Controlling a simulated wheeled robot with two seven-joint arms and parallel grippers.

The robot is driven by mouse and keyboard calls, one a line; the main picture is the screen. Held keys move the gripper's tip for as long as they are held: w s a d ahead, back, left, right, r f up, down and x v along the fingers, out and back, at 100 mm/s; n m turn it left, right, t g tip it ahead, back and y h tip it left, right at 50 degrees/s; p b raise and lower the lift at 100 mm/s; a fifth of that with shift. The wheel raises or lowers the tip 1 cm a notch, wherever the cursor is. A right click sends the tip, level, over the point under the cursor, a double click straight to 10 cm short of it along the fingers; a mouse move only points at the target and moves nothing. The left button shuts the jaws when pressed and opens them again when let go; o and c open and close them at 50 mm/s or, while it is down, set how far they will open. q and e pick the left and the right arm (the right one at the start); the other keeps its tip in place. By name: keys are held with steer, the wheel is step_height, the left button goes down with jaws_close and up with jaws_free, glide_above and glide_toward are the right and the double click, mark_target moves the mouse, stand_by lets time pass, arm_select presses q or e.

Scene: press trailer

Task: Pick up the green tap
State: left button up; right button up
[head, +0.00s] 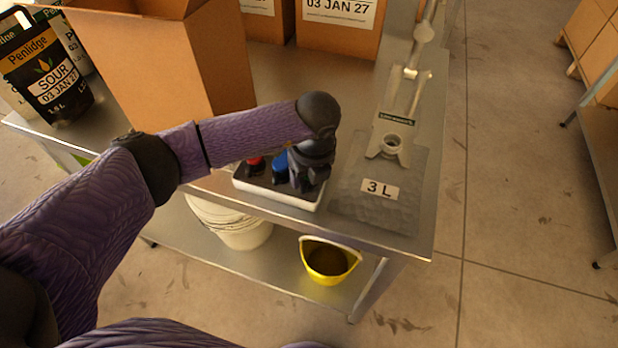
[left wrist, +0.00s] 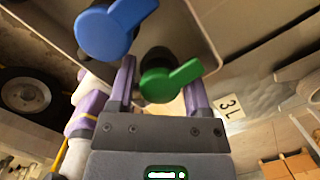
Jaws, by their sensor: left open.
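The green tap (left wrist: 168,82) shows in the left wrist view, with its lever pointing right. It lies between the two spread fingers of my left gripper (head: 308,178); I cannot tell whether either finger touches it. In the head view the gripper points down over the right end of a white-sided tray with a dark top (head: 272,190) and hides the green tap. The blue tap (head: 280,162) stands just left of the gripper and is also in the left wrist view (left wrist: 108,30). A red tap (head: 256,160) is further left. My right gripper is not in view.
A grey slab labelled 3 L (head: 400,205) and a metal fixture (head: 392,140) lie to the right on the steel table (head: 425,215). An open cardboard box (head: 165,70) stands left behind. A yellow bucket (head: 328,262) and a white bucket (head: 235,225) sit on the lower shelf.

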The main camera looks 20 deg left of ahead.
arm_select(q)
jaws_close()
